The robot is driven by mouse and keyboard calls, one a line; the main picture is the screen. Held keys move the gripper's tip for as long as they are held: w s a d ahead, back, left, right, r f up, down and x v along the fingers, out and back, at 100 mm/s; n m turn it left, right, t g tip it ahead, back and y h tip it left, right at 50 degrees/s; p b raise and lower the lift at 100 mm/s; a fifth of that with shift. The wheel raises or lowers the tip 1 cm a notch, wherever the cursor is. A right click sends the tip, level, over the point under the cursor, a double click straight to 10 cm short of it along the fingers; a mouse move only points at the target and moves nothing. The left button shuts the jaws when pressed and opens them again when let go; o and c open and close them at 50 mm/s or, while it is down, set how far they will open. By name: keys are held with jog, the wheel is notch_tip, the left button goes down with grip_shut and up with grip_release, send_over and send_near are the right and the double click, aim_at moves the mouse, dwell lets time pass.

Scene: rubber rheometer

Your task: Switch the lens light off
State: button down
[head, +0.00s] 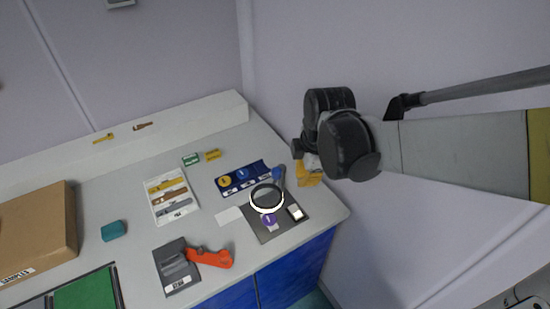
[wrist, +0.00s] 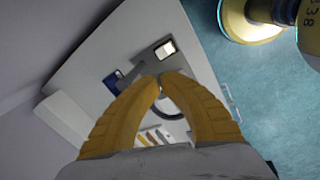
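The round lens (head: 281,205) has a dark rim and a bright white lower edge. It stands over a dark grey mat (head: 262,230) near the bench's right end. In the wrist view part of its dark ring (wrist: 172,116) shows between my fingers; the rest is hidden. A small bright white square with a dark border (head: 296,213) lies on the mat right of the lens; it also shows in the wrist view (wrist: 165,49). My gripper (head: 304,172) has yellow fingers and hangs above and behind the lens. In the wrist view its fingertips (wrist: 159,78) meet with nothing visible between them.
A blue strip with round tokens (head: 243,178) lies left of the lens. A white tray (head: 171,196), an orange tool (head: 211,258), a teal block (head: 114,231) and a cardboard box (head: 38,232) stand farther left. A wall rises behind my arm.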

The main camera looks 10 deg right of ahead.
aim_at(291, 207)
jog(key=w+f+n, duration=0.1)
jog(key=n, duration=0.1)
jog(key=w+f+n+g, duration=0.1)
jog(key=f+n, duration=0.1)
jog(key=shift+w+a, duration=0.2)
jog(key=shift+w, duration=0.05)
jog(key=f+b, duration=0.1)
jog(key=f, duration=0.3)
jog(key=w+f+b, duration=0.1)
jog(key=f+b, duration=0.1)
jog(key=f, duration=0.3)
jog(key=f+b, duration=0.2)
jog(key=f, duration=0.2)
jog(key=shift+w+a+f, duration=0.3)
jog(key=shift+w+f, duration=0.1)
jog(key=shift+w+f+b, duration=0.1)
jog(key=shift+f+b, duration=0.45)
jog(key=shift+b, duration=0.2)
jog(key=shift+r, duration=0.2)
